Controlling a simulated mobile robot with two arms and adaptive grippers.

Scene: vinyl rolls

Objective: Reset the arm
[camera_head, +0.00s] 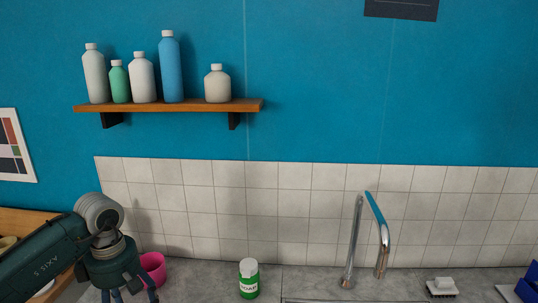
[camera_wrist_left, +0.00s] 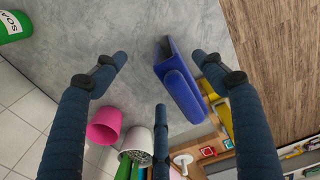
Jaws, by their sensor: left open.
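My left arm comes in from the left in the head view, with the left gripper (camera_head: 130,294) pointing down at the bottom edge, left of the green soap bottle (camera_head: 249,279). Its fingertips are partly cut off there. In the left wrist view the left gripper (camera_wrist_left: 159,65) has its fingers spread apart, with nothing gripped. A blue object (camera_wrist_left: 184,88) with a ridged, trough-like shape shows beyond the fingers, close to the right one; I cannot tell its distance from them. My right gripper is in neither view.
A pink cup (camera_head: 152,268) stands just right of the left gripper. A faucet (camera_head: 381,240), a brush (camera_head: 441,287) and a blue item (camera_head: 528,284) are further right. A wooden shelf (camera_head: 170,105) with several bottles hangs above. The counter (camera_head: 205,279) has free room between cup and soap.

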